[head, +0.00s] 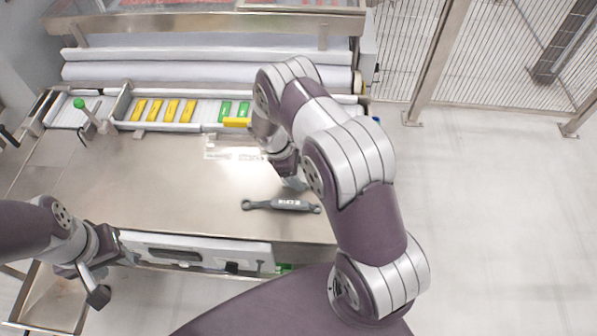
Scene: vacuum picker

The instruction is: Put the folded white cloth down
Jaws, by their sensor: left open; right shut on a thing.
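My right gripper (291,178) is low over the right part of the steel table (110,185), just behind a grey wrench-like tool (282,205). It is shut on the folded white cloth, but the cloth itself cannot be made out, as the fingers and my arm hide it. A pale rectangular patch (222,148) is on the table left of this gripper; I cannot tell if it is a marking or a sheet. My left gripper (112,277) is open and empty, off the table's front left edge.
Yellow blocks (162,110) and green blocks (234,110) lie in a long tray at the back. White rollers (210,70) run behind. The table's middle left is clear. A mesh fence (500,60) stands beyond at right.

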